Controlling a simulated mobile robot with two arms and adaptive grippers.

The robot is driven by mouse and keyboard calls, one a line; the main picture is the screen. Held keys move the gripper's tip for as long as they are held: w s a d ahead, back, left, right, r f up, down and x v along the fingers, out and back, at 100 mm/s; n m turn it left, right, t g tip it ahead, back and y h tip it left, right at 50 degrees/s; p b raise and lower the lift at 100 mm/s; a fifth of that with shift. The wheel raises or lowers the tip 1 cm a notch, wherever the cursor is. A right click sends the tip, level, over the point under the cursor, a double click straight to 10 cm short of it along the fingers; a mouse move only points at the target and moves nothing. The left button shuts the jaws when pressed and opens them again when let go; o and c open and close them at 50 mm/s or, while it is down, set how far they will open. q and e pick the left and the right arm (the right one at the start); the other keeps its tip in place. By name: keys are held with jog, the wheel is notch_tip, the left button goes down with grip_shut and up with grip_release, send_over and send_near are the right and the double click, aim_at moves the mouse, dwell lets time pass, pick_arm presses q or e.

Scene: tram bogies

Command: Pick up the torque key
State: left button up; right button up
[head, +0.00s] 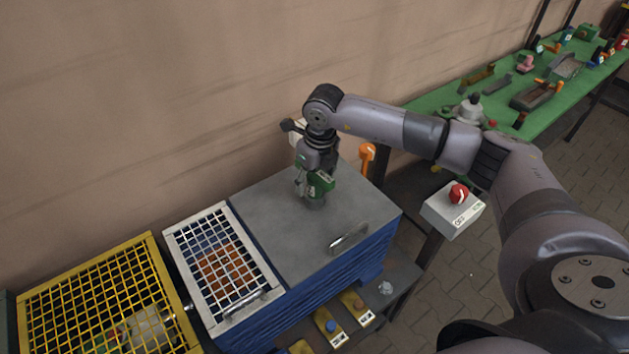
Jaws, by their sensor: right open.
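My right gripper (315,192) points down over the grey top of the blue cabinet (270,205), near its back edge by the wall. It is open. A small dark shape shows right under its fingers, partly hidden by them; I cannot tell whether it is the torque key or part of the gripper. No other thing in view can be clearly told as the torque key. My left gripper is out of view.
A white-framed grid lid (223,270) and a yellow grid cage (105,305) stand at left. A metal handle (348,238) is on the cabinet. An orange-topped post (367,152) and a red-knob switch box (453,210) are at right. A green bench (480,85) stands behind.

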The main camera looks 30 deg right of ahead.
jog(key=shift+c, duration=0.4)
grip_shut()
dwell(0.4)
